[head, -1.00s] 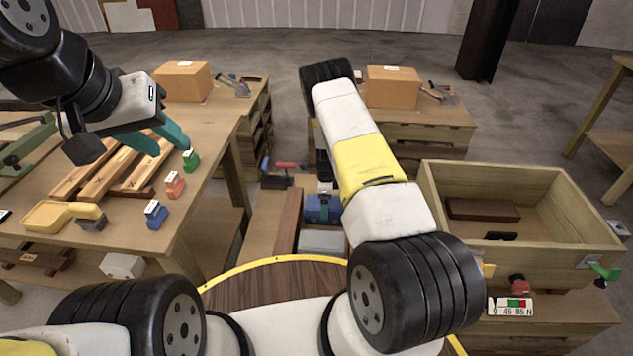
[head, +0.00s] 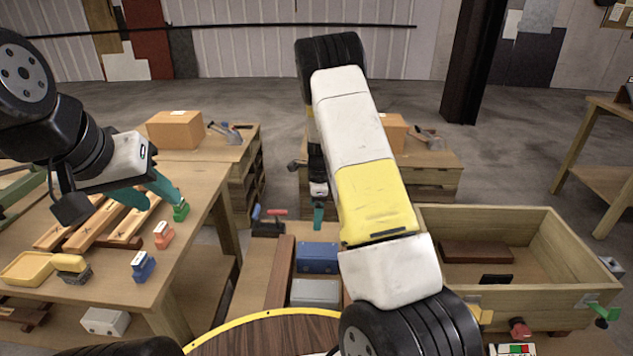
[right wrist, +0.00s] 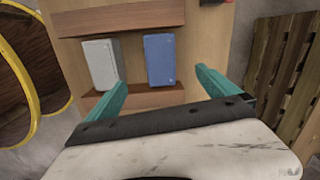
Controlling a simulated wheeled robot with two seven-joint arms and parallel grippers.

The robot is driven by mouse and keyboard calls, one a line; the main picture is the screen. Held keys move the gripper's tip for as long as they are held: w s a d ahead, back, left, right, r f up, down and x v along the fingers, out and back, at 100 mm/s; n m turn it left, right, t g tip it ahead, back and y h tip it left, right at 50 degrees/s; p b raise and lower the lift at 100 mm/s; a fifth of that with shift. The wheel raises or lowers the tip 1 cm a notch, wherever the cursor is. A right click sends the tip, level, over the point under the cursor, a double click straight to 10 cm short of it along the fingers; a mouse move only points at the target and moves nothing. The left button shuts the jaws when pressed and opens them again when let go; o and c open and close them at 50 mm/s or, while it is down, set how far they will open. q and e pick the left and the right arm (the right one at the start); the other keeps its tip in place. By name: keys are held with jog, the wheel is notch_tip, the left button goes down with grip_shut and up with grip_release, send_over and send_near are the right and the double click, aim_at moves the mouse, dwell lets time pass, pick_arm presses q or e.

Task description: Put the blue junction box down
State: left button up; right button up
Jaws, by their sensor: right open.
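The blue junction box (head: 318,257) rests on a wooden surface beside a grey box (head: 315,292), and both lie between brown wooden strips. My right gripper (head: 318,215) shows small, beyond the blue box in the head view and partly hidden by my arm. In the right wrist view its teal fingers (right wrist: 160,77) are spread wide and empty, with the blue box (right wrist: 159,59) visible beyond and between the tips, apart from them. My left gripper (head: 165,203) hangs over the left table with its teal fingers apart, near a green-handled stamp (head: 181,211).
The left table (head: 200,225) carries wooden slats, an orange stamp (head: 163,236), a blue stamp (head: 143,267) and a yellow tray (head: 27,268). An open wooden crate (head: 545,295) stands at right.

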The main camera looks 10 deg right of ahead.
jog(key=s+a+r+n+t+y, duration=0.1)
jog(key=s+r+n, duration=0.45)
jog(key=r, duration=0.75)
jog(key=s+a+r+n+t+y, duration=0.15)
jog(key=s+r+n, duration=0.35)
jog(key=r, duration=0.8)
jog(key=s+r+n+t, duration=0.1)
jog(key=s+r+n, duration=0.1)
jog(key=s, duration=0.5)
jog(key=s+a+r+n+t, duration=0.1)
jog(key=s+r+n, duration=0.2)
jog(key=s, duration=0.5)
jog(key=s+r+n+t, duration=0.1)
jog(key=s+r+n, duration=0.2)
jog(key=s, duration=0.4)
jog(key=shift+s+a+r+n+h, duration=0.2)
jog(key=shift+n+h, duration=0.25)
jog(key=shift+n, duration=0.3)
